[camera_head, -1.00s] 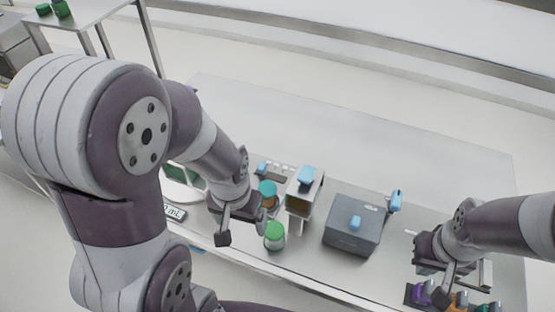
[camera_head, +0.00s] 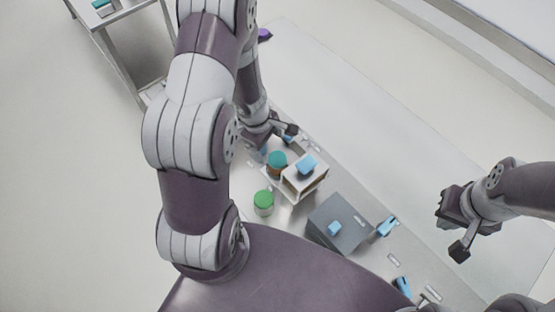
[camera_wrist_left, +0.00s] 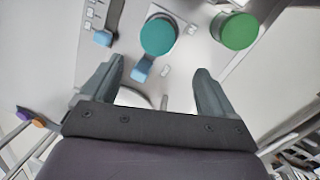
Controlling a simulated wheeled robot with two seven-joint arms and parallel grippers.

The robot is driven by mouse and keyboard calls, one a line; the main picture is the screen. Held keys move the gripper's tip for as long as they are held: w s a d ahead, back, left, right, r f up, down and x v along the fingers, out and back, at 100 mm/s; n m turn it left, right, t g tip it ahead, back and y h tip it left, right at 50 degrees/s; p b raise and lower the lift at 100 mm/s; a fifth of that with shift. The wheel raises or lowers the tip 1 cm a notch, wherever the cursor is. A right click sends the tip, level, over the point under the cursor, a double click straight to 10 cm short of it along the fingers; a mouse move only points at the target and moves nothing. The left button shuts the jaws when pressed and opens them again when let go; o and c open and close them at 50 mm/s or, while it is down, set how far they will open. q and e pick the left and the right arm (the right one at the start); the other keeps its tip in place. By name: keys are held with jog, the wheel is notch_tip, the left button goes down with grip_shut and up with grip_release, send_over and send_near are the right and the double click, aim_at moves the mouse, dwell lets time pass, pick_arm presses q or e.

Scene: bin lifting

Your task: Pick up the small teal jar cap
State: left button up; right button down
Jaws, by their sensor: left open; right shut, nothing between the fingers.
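A teal jar cap (camera_head: 277,158) sits on a brownish jar on the bench in the head view. In the left wrist view the teal cap (camera_wrist_left: 158,36) is seen from above, beyond and between the fingertips. My left gripper (camera_head: 277,139) is close to this jar, on its far side; it shows open and empty in the left wrist view (camera_wrist_left: 158,70). My right gripper (camera_head: 450,222) is shut and empty, well to the right of the jar. A jar with a green cap (camera_head: 264,198) stands nearby, also in the left wrist view (camera_wrist_left: 238,31).
A small white stand with a blue top (camera_head: 306,164) is right beside the teal-capped jar. A grey box with a blue knob (camera_head: 340,222) stands further right. A blue piece (camera_wrist_left: 143,68) lies near my left fingers. The bench's far side (camera_head: 365,120) is clear.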

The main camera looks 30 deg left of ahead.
aim_at(277, 158)
pick_arm(q)
jog(key=f, duration=0.2)
jog(key=w+d+f, duration=0.1)
jog(key=d+f+b, duration=0.1)
jog(key=f, duration=0.1)
jog(key=shift+w+f, duration=0.25)
jog(key=shift+f, duration=0.1)
notch_tip(277, 158, down, 2)
jog(key=shift+d+f+b, duration=0.1)
jog(key=shift+b, duration=0.2)
jog(key=c, duration=1.1)
jog(key=shift+c, duration=0.2)
pick_arm(e)
jog(key=f, duration=0.2)
jog(key=shift+w+d+f, duration=0.25)
jog(key=shift+w+f, duration=0.05)
